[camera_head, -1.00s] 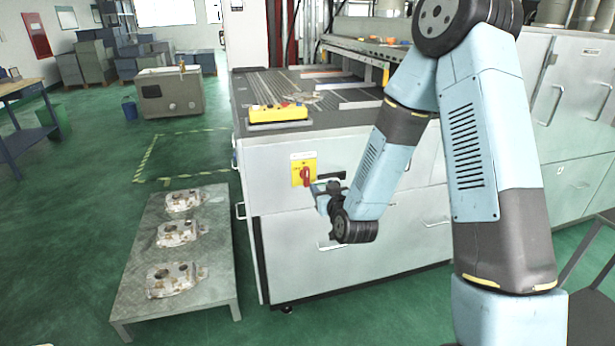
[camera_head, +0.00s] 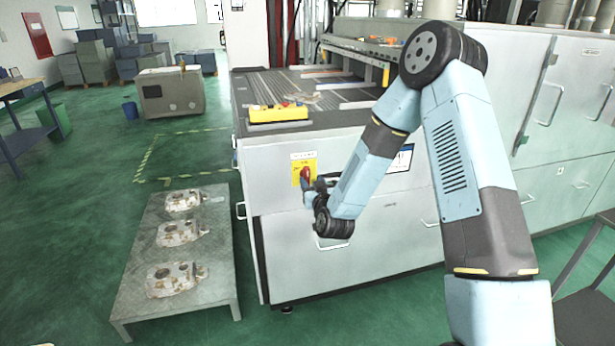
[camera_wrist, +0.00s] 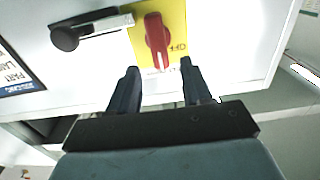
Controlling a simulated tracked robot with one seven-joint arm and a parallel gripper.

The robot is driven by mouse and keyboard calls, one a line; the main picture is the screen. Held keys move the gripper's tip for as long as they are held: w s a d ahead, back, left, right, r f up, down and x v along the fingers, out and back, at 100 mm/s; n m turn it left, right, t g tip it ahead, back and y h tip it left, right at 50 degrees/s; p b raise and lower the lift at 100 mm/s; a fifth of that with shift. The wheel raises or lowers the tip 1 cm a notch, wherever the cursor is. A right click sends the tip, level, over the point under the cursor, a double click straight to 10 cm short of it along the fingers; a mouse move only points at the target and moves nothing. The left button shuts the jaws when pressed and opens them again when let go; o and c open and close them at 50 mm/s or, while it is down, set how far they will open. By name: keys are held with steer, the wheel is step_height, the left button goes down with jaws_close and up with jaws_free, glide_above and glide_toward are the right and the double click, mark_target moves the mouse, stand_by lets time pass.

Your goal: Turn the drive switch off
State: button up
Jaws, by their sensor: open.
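The drive switch (camera_head: 306,174) is a red rotary handle on a yellow plate, on the front of the light grey machine cabinet. In the wrist view the red handle (camera_wrist: 157,42) stands lengthwise up the picture, with "OFF" lettering on the plate to its right. My gripper (camera_head: 309,188) is at the switch and partly hides it in the head view. In the wrist view my gripper (camera_wrist: 159,68) is open, its two dark fingers apart, with the near end of the handle between the fingertips in the picture. No contact is visible.
A black knob on a grey bar (camera_wrist: 90,30) sits left of the switch in the wrist view. A yellow control box (camera_head: 278,113) lies on the machine top.

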mark_target(308, 174)
steer(key=shift+x, duration=2.55)
jaws_close()
